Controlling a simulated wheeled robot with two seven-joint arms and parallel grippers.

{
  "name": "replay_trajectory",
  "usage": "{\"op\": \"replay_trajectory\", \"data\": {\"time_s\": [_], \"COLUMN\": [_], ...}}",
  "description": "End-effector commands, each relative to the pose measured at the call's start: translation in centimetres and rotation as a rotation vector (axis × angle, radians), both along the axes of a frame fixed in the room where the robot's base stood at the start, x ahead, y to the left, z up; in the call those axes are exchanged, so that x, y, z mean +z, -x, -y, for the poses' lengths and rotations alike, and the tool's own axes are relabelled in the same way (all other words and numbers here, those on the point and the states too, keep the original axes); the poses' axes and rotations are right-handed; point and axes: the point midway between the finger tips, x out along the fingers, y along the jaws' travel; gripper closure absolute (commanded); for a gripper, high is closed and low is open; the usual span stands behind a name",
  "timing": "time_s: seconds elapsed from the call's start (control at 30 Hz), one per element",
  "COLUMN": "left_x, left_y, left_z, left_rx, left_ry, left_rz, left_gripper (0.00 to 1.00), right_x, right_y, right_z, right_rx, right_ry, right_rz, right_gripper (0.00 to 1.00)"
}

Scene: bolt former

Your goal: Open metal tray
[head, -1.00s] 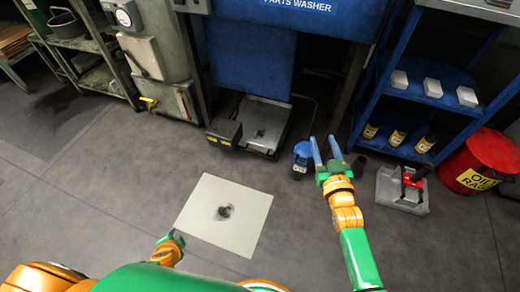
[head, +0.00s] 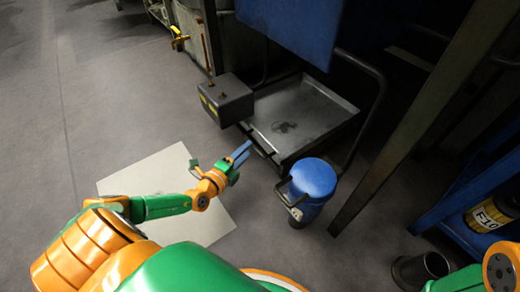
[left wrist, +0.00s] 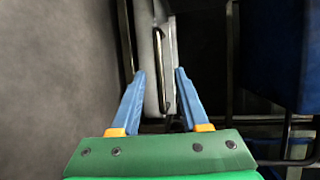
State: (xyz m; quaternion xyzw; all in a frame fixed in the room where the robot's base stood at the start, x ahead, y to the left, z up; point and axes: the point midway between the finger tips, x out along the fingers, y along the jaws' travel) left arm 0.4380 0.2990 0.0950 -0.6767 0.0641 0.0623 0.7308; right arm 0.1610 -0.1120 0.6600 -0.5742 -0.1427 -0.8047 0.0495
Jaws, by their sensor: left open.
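The metal tray (head: 310,112) is a shallow grey pan with a dark stain, low on the floor under the blue parts washer. Its front edge has a dark handle bar. My left gripper (head: 243,152) is just in front of that edge, near the handle. In the left wrist view, my left gripper (left wrist: 160,74) is open, with its blue fingers to either side of the grey tray front (left wrist: 151,92) and its handle bar (left wrist: 160,65). I cannot tell whether they touch it. Only part of my right arm shows at the lower right; its gripper is out of view.
A dark box (head: 226,100) stands left of the tray. A blue lidded canister (head: 313,180) stands in front right of it. A bent pipe (head: 378,100) and a slanted post (head: 415,120) are to the right. A pale floor plate (head: 150,172) lies under my left arm.

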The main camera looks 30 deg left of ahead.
Motion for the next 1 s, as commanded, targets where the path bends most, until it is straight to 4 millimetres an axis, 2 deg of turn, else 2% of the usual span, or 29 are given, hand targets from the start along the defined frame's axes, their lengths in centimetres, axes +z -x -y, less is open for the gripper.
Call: {"op": "replay_trajectory", "data": {"time_s": [0.03,0.2,0.3,0.5,0.53,0.6,0.7,1.0], "left_x": [-0.6,-1.0,-1.0,-0.9,-0.9,-0.9,-0.9,-0.9], "left_y": [-1.1,-3.9,-4.6,-4.7,-4.7,-4.7,-4.7,-4.7], "left_z": [0.0,-0.1,-0.1,-0.1,-0.1,-0.1,-0.1,-0.1], "left_rx": [0.003,0.003,0.002,0.002,0.002,0.002,0.002,0.002], "left_ry": [0.000,0.000,0.001,0.001,0.001,0.001,0.001,0.001], "left_rz": [0.005,0.002,0.000,-0.002,-0.002,-0.002,-0.002,-0.002], "left_gripper": [0.55,0.55,0.55,0.55,0.58,0.77,1.00,1.00], "right_x": [-1.0,-2.3,-2.4,-2.3,-2.3,-2.3,-2.3,-2.3], "right_y": [0.0,-0.1,-0.1,-0.1,-0.1,-0.1,-0.1,-0.2], "right_z": [0.0,0.0,0.0,0.0,0.0,0.0,0.0,0.0], "right_rx": [0.000,-0.001,-0.001,-0.001,-0.001,-0.001,-0.001,-0.002], "right_ry": [0.000,0.001,0.001,0.001,0.001,0.000,0.000,0.000], "right_rz": [0.000,-0.003,-0.003,-0.004,-0.004,-0.005,-0.005,-0.005], "right_gripper": [0.50,0.50,0.50,0.50,0.50,0.50,0.50,0.50]}}
